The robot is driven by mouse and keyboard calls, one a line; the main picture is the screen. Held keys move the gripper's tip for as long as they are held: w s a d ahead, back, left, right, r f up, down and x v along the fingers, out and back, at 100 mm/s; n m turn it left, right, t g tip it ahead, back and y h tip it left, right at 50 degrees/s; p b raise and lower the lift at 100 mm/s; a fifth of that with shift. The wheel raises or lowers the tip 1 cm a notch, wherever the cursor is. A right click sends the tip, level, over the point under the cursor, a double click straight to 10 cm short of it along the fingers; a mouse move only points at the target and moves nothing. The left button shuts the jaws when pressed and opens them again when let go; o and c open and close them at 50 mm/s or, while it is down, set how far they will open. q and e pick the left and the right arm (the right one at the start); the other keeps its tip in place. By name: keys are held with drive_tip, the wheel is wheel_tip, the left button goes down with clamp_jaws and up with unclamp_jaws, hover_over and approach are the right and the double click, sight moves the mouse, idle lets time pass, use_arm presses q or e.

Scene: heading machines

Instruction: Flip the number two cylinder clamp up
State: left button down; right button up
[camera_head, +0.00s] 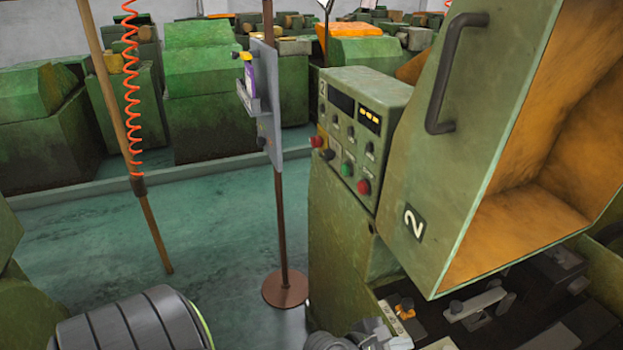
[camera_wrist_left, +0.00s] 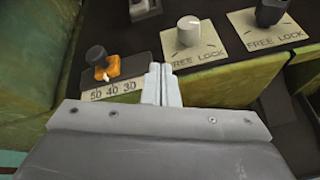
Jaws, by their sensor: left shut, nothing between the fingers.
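In the left wrist view, my left gripper (camera_wrist_left: 162,72) is shut and empty, with its fingertips between an orange lever and a pale knob. The orange lever (camera_wrist_left: 108,68) has a black knob and a 50 40 30 scale. The pale knob (camera_wrist_left: 189,30) stands on a FREE LOCK plate, with a dark knob (camera_wrist_left: 270,12) on another to its right. I cannot tell which part is the number two cylinder clamp. In the head view, a silver lever (camera_head: 480,303) lies inside the machine, and the orange lever (camera_head: 404,308) shows near the bottom. My right gripper is out of view.
The green machine's raised cover (camera_head: 470,120), marked 2, hangs over the work area. Its control panel (camera_head: 350,135) stands to the left. A post (camera_head: 281,230) on a round base stands farther left, before open green floor (camera_head: 210,225).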

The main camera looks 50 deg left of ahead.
use_arm(q)
drive_tip(key=s+a+f+m+g+y, duration=0.2)
drive_tip(key=s+a+f+m+g, duration=0.1)
drive_tip(key=s+m, duration=0.5)
drive_tip(key=s+a+f+m+g+y, duration=0.3)
drive_tip(key=s+m, duration=0.6)
drive_tip(key=m, duration=0.5)
drive_tip(key=a+g, duration=0.1)
drive_tip(key=a, duration=0.1)
drive_tip(key=shift+a+f+m, duration=0.3)
drive_tip(key=shift+a, duration=0.05)
drive_tip(key=shift+s, duration=0.1)
